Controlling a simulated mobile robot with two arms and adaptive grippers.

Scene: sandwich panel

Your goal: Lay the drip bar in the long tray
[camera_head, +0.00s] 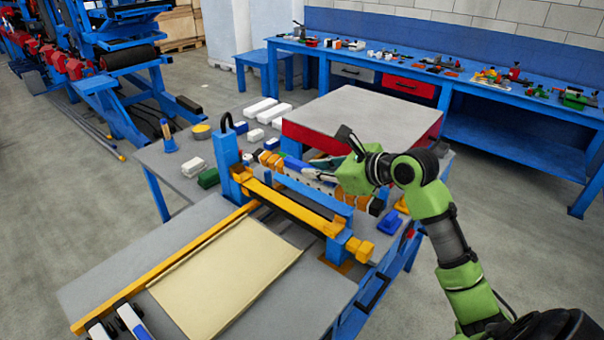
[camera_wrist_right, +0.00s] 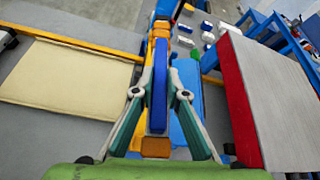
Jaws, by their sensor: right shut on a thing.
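My right gripper (camera_head: 308,172) reaches in from the right over the machine on the grey table. In the right wrist view, the gripper (camera_wrist_right: 160,92) is shut on a narrow blue bar (camera_wrist_right: 159,80), which I take to be the drip bar. Its fingers lie on both sides of the bar. Orange parts show behind and below the bar, and I cannot tell whether it touches them. A long blue channel (camera_head: 312,193) on the machine may be the long tray; I cannot tell for sure. My left gripper is not in view.
A cream sheet (camera_head: 225,275) lies on the front table by a yellow rail (camera_head: 165,268). A thick grey-topped panel with red sides (camera_head: 360,115) stands behind the gripper. White blocks (camera_head: 262,107) and small tools lie at the back left. An orange knob (camera_head: 362,250) sticks out at the right.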

